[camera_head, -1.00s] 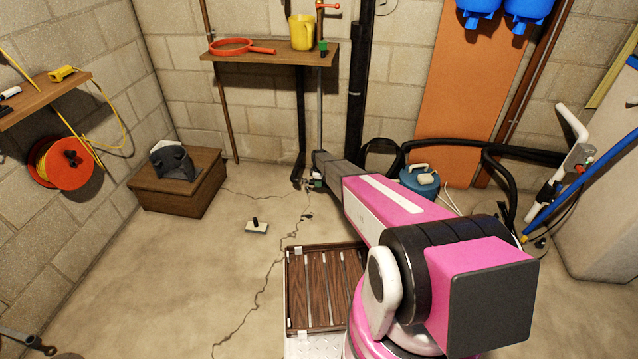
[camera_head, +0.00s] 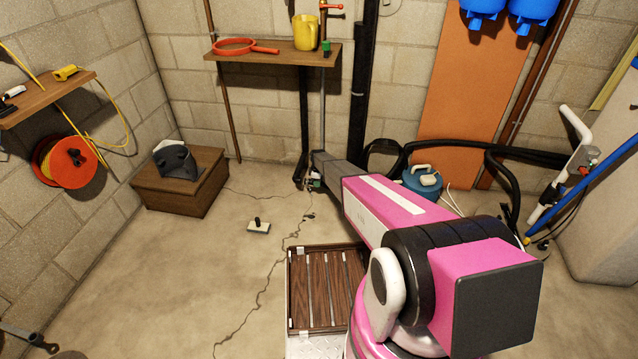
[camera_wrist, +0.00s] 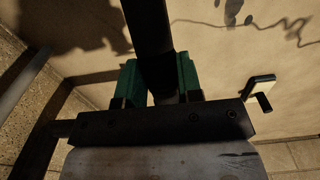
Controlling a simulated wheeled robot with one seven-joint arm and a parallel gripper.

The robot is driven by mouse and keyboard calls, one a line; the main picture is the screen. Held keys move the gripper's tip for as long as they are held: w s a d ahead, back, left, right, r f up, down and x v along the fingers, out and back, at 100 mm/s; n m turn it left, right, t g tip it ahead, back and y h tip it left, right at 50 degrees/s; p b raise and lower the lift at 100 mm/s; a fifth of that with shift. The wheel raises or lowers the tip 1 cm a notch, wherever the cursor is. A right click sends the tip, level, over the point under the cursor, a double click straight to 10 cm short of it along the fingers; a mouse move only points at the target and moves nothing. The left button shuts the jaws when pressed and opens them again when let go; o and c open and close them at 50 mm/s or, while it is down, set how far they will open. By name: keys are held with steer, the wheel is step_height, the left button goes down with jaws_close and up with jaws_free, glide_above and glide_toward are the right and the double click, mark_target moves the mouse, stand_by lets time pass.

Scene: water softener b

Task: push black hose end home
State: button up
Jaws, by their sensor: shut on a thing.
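In the wrist view, my gripper (camera_wrist: 160,80) has green fingers on both sides of a black hose (camera_wrist: 149,28) and is shut on it. The hose runs from between the fingers up out of the picture; its end and the port it belongs to cannot be made out. In the head view, my arm reaches away to the back wall, and my gripper (camera_head: 316,184) shows only as a small bit of green by the floor, near the foot of a dark upright pipe. My arm hides most of it and what it holds.
A wooden shelf (camera_head: 270,54) with a yellow jug (camera_head: 305,33) hangs above my gripper. A blue canister (camera_head: 422,180) and black hoses (camera_head: 500,165) lie right of it. A slatted crate (camera_head: 322,290) stands nearer.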

steer(key=shift+w+a, duration=0.25)
steer(key=shift+a, duration=0.6)
steer(key=o, duration=1)
step_height(320, 180, up, 11)
steer(key=shift+f, duration=0.1)
steer(key=shift+s, duration=0.1)
